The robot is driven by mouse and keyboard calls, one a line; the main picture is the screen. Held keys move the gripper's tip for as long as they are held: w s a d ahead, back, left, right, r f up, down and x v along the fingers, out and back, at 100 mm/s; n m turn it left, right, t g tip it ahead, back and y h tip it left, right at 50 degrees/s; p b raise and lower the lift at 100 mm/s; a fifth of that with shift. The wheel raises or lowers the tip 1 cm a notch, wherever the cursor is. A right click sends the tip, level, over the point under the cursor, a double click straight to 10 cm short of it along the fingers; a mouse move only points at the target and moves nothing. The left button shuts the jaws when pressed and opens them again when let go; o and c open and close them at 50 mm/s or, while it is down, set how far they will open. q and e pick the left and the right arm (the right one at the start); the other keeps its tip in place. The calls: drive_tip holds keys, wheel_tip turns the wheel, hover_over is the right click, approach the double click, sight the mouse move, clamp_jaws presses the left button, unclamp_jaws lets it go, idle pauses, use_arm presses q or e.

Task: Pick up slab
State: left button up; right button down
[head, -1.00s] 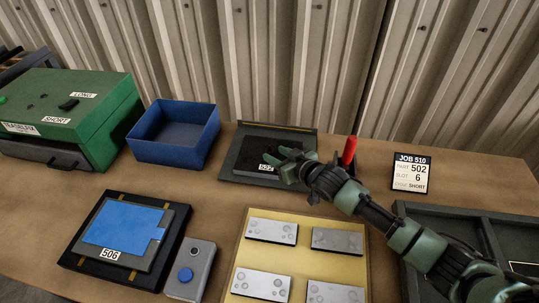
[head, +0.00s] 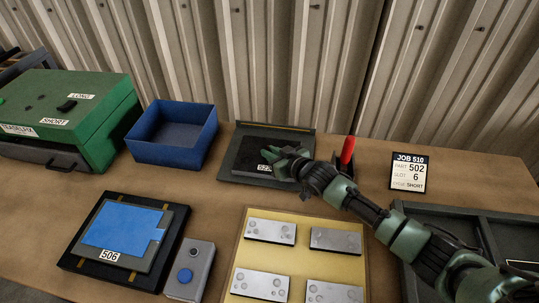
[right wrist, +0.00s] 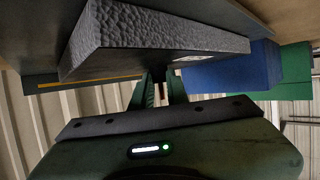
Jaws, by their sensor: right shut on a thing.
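A dark slab (head: 262,145) with a rough textured face lies at the dark grey tray (head: 229,171) at the back of the bench. A white label shows on its front edge. My right gripper (head: 276,157) is shut on the slab's front right part. In the right wrist view the slab (right wrist: 150,30) fills the upper middle, and my right gripper's fingers (right wrist: 160,80) meet its edge. Whether the slab touches the tray or is slightly raised cannot be told. My left gripper is not in view.
A blue bin (head: 173,155) and a green box (head: 95,130) stand left of the tray. A red handle (head: 347,150) and a job card (head: 409,172) are to its right. A yellow board (head: 262,263) with metal plates and a blue-topped panel 506 (head: 120,225) lie in front.

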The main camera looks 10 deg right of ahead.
drive_tip(key=shift+w+r, duration=0.1)
drive_tip(key=shift+r, duration=0.4)
wheel_tip(320, 180, up, 26)
drive_tip(key=p, duration=0.5)
drive_tip(key=shift+f, duration=0.1)
idle(0.5)
